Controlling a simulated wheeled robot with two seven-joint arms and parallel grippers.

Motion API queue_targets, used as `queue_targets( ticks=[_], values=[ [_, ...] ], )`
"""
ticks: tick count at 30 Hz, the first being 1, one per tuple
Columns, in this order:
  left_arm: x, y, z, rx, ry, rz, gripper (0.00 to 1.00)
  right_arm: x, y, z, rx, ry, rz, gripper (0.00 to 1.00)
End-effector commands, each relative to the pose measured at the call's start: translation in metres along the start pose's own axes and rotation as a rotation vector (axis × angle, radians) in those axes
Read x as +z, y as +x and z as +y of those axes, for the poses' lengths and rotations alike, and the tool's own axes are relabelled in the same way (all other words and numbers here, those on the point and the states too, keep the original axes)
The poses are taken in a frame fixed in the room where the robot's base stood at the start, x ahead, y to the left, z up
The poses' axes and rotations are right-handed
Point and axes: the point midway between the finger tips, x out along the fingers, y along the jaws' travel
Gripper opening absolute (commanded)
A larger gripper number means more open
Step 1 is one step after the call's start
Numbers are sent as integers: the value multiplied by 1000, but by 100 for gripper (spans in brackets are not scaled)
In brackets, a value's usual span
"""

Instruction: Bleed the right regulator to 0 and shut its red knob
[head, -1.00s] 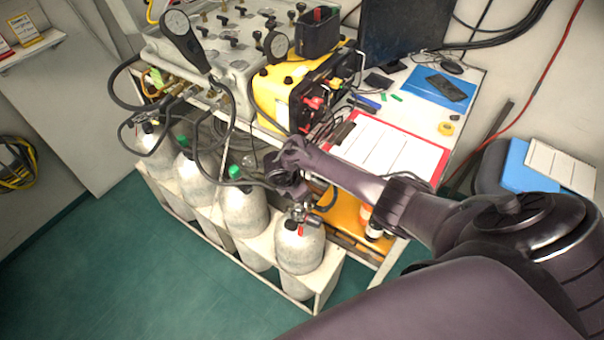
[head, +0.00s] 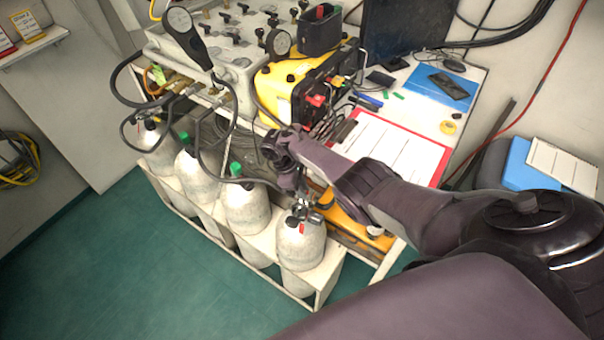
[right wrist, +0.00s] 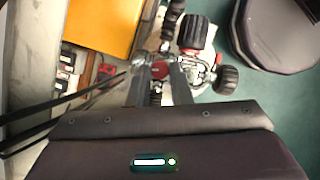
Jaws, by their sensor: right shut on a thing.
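The rightmost grey cylinder (head: 301,248) stands upright in the white rack, with a dark valve and regulator fitting (head: 305,214) on top. My right gripper (head: 297,203) reaches down to this fitting. In the right wrist view, its two fingers (right wrist: 160,72) are on either side of a small red knob (right wrist: 160,69) and are shut on it. My left gripper is not in view.
More grey cylinders (head: 244,208) with green-topped valves and black hoses stand to the left. A yellow case (head: 276,93), a red clipboard (head: 440,168) and a grey panel box (head: 212,50) are on the bench. The green floor (head: 120,270) in front is clear.

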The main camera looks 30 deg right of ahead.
Motion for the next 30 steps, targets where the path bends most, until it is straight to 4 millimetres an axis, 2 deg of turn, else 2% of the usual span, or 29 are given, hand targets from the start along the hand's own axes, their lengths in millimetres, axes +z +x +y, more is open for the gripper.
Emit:
queue_targets(
  ticks=[9,23,24,28,30],
  values=[
    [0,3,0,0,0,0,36,-1,-1,1,-32,81,3,0],
    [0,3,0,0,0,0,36,0,-1,1,-35,89,2,0],
    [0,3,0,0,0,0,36,0,-1,1,-35,89,3,24],
    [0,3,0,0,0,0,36,0,0,1,-35,88,2,41],
    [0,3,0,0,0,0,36,0,0,1,-35,88,2,41]
  ],
)
